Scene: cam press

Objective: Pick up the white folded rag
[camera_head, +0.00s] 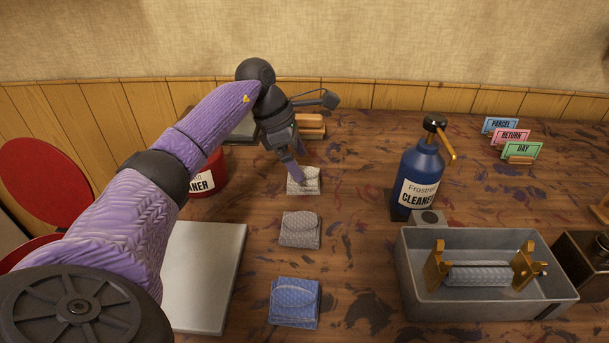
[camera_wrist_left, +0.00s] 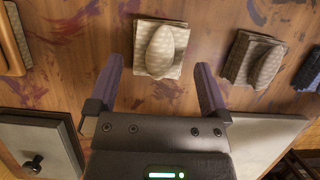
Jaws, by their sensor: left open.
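The white folded rag (camera_head: 304,181) lies on the table, the farthest of a column of three folded rags in the head view. It also shows in the left wrist view (camera_wrist_left: 158,55), just ahead of my fingertips. My left gripper (camera_head: 298,178) is over it from above, fingers pointing down. In the left wrist view the two purple fingers (camera_wrist_left: 158,72) are spread apart, with the rag's near part between their tips and nothing gripped. I cannot tell whether a finger touches it. My right gripper is not in view.
A grey rag (camera_head: 300,230) and a blue rag (camera_head: 295,302) lie nearer. A blue cleaner bottle (camera_head: 420,175) and a grey tray with a roller (camera_head: 410,275) stand right. A red cleaner can (camera_head: 207,180) and a pale flat slab (camera_head: 210,270) are left.

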